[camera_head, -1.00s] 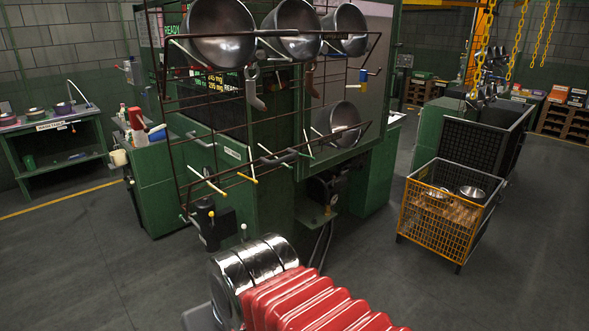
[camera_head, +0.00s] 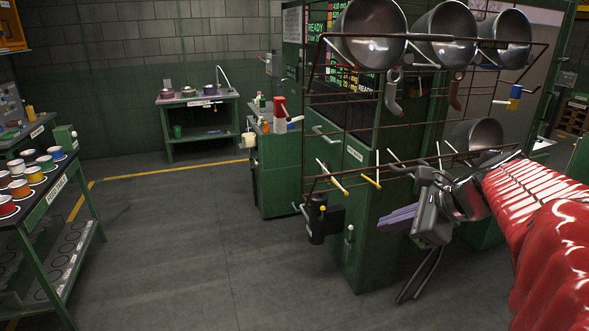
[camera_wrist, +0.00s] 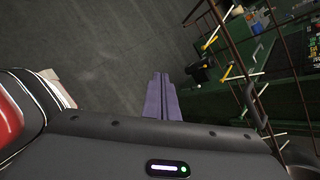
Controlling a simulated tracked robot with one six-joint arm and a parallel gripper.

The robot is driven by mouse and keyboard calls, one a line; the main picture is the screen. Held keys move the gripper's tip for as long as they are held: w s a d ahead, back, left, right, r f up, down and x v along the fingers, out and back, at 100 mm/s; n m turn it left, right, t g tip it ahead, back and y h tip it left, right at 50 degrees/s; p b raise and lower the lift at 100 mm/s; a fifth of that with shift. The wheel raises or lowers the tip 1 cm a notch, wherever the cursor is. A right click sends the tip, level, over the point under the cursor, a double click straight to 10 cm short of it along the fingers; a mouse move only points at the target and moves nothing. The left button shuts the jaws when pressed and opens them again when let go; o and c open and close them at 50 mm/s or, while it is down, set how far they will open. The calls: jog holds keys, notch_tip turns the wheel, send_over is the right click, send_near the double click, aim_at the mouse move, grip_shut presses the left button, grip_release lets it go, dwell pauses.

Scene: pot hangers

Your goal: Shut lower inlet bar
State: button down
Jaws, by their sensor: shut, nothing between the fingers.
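The lower row of the wire pot rack (camera_head: 318,115) carries a short dark handle-like bar (camera_head: 406,164) between pegs; I take this as the lower inlet bar. I cannot tell from here whether it stands open or shut. My gripper (camera_head: 384,222) is shut, its purple fingers together and empty, pointing left in the head view. It is in front of the rack, below the lower row, and appears apart from the bar. In the wrist view the fingers (camera_wrist: 161,85) point up over bare floor, with the rack (camera_wrist: 232,45) to their right.
Pots (camera_head: 370,32) hang on the upper row and one pot (camera_head: 478,134) on the lower. White and yellow pegs (camera_head: 371,180) stick out near my gripper. A green cabinet (camera_head: 272,170) stands behind. The floor between is clear.

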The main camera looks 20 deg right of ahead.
jog(key=s+d+r+m+t+h, duration=0.1)
jog(key=d+r+m, duration=0.1)
jog(key=d+m, duration=0.3)
jog(key=s+d+r+m+t+h, duration=0.1)
jog(key=d+m, duration=0.4)
jog(key=d, duration=0.7)
notch_tip(320, 180, up, 2)
jog(key=shift+s+r+m+t, duration=0.3)
jog(key=shift+s+t, duration=0.1)
jog(key=shift+t, duration=0.4)
jog(key=w+r+x, duration=0.1)
jog(key=r+x, duration=0.1)
jog(key=x, duration=1.1)
jog(key=shift+r, duration=0.2)
jog(key=shift+d, duration=0.2)
